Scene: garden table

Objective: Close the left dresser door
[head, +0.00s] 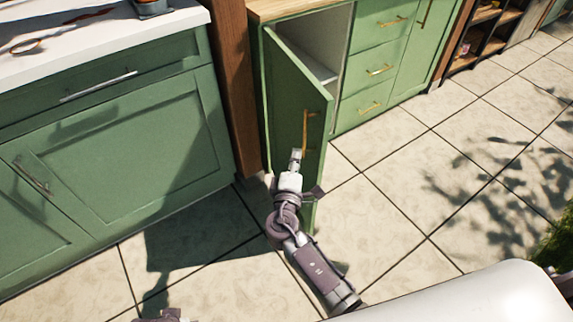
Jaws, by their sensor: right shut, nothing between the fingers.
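The left dresser door (287,105) is green with a brass vertical handle (306,130). It stands open, swung out from the dresser, and the pale inside of the cabinet (318,45) shows behind it. My right gripper (296,154) is shut and empty. It is in front of the door's outer face, near the lower end of the handle; I cannot tell whether it touches the door. My right arm hides part of the door's lower edge. My left gripper is out of view; only a small piece, probably of my left arm, shows at the bottom edge.
Green drawers (372,68) with brass handles are right of the open compartment. A wooden post (237,85) stands left of the door, beside a green counter cabinet (125,150) with a white top. Tiled floor (380,215) is clear to the right.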

